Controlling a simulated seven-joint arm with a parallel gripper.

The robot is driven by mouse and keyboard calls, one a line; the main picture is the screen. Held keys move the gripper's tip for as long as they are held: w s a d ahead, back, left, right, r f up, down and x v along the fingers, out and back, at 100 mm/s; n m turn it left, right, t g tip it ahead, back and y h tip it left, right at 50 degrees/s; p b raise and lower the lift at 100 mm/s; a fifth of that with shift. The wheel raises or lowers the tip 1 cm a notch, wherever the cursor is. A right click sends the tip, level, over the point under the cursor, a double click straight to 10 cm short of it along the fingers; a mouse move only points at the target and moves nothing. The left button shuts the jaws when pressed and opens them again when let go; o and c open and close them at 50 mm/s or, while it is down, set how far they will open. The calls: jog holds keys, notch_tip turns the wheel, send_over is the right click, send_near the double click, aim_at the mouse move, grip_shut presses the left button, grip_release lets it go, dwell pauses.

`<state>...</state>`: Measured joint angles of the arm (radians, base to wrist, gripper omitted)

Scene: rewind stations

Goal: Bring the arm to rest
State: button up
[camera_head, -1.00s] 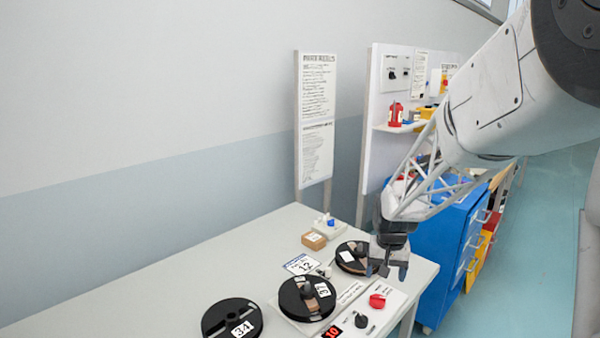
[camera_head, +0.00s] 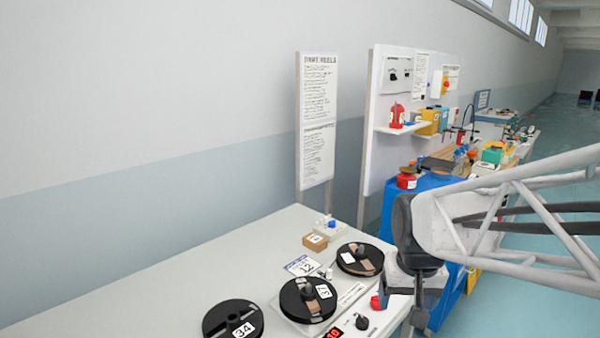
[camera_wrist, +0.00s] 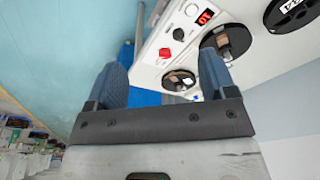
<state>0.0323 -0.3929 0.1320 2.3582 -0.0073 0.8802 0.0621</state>
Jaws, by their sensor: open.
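My gripper (camera_head: 416,318) is at the right of the head view, in front of the table's right end, with nothing seen in it. In the wrist view my gripper (camera_wrist: 165,82) shows two blue-grey fingers spread wide apart, with the rewind station beyond them. The table (camera_head: 150,285) carries the rewind station with two black reels, one labelled 37 (camera_head: 307,299) and another farther back (camera_head: 360,258).
A reel labelled 34 (camera_head: 232,320) lies at the table's front. A small cardboard box (camera_head: 314,242) and card 12 (camera_head: 301,265) lie behind the reels. A tall sign (camera_head: 318,120) and pegboard (camera_head: 380,150) stand behind. A blue cabinet (camera_head: 395,212) stands beyond my gripper.

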jog(key=s+a+r, duration=0.1)
jog(key=s, duration=1.1)
jog(key=shift+s+n+t, duration=0.4)
dwell(1.7)
